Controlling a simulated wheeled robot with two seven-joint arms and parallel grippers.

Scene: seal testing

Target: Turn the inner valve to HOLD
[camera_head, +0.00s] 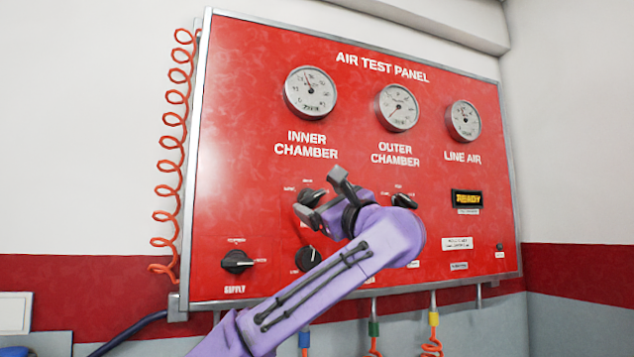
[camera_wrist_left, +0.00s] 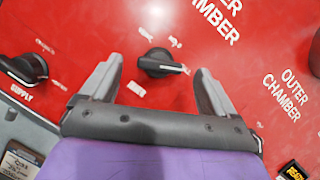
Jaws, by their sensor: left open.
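The red air test panel (camera_head: 250,120) fills much of the head view. The black inner chamber valve knob (camera_head: 311,197) sits below the INNER CHAMBER gauge (camera_head: 310,92). My left gripper (camera_head: 322,196) is open in front of this knob, its two fingers apart. In the left wrist view the knob (camera_wrist_left: 158,62) lies between the tips of my left gripper (camera_wrist_left: 154,78). Its white pointer mark points right in that view. The small labels around it are too blurred to read. I cannot tell whether the fingers touch it. My right gripper is not in view.
A lower black knob (camera_head: 307,257) sits beneath my gripper. The SUPPLY knob (camera_head: 237,261) is to its left. The outer chamber knob (camera_head: 404,200) is partly hidden by my left wrist. A READY display (camera_head: 467,199) is at right. An orange coiled hose (camera_head: 172,150) hangs along the panel's left edge.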

